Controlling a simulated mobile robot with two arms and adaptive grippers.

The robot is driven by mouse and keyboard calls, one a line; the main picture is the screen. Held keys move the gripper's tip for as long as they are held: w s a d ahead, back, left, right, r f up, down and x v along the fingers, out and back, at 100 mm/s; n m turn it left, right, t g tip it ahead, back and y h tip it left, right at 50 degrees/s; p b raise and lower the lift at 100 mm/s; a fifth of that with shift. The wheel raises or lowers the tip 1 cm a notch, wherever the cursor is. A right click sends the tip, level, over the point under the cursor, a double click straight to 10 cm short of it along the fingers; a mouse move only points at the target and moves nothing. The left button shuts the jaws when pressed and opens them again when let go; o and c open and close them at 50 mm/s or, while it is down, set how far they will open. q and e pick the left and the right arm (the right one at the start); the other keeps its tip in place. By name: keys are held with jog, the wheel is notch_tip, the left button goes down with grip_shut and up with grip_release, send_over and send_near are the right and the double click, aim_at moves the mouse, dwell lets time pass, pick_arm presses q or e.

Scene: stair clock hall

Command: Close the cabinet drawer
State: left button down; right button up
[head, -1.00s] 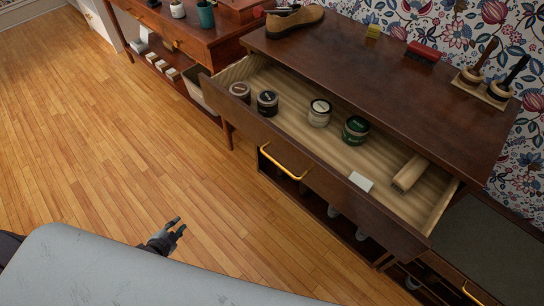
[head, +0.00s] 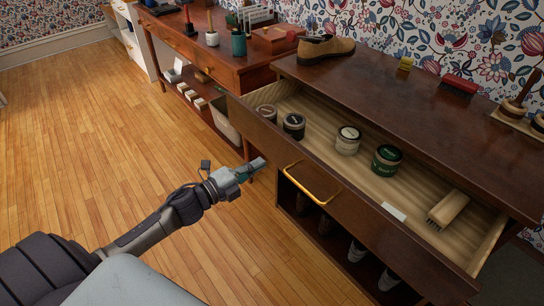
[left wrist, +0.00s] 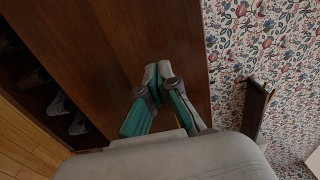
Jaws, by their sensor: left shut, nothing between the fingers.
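The dark wood cabinet (head: 400,80) stands at the right of the head view. Its top drawer (head: 335,205) is pulled well out, with a yellow handle (head: 312,186) on its front. Inside lie several round tins, among them a green one (head: 387,160), a wooden brush (head: 447,209) and a white card (head: 394,212). My left gripper (head: 258,165) is shut and empty, left of the drawer front and apart from the handle. In the left wrist view, the shut gripper (left wrist: 157,72) is in front of a brown wood surface. My right gripper is not in view.
A brown shoe (head: 326,48), a yellow block (head: 406,63) and a red brush (head: 459,85) are on the cabinet top. A reddish table (head: 215,62) with pots stands at left behind. The wood floor (head: 90,150) at left is clear.

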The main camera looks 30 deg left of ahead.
aim_at(279, 153)
pick_arm(q)
jog(key=x, duration=0.5)
jog(key=shift+w, duration=0.15)
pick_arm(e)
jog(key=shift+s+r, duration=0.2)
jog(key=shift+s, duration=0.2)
pick_arm(q)
jog(key=shift+w+d, duration=0.1)
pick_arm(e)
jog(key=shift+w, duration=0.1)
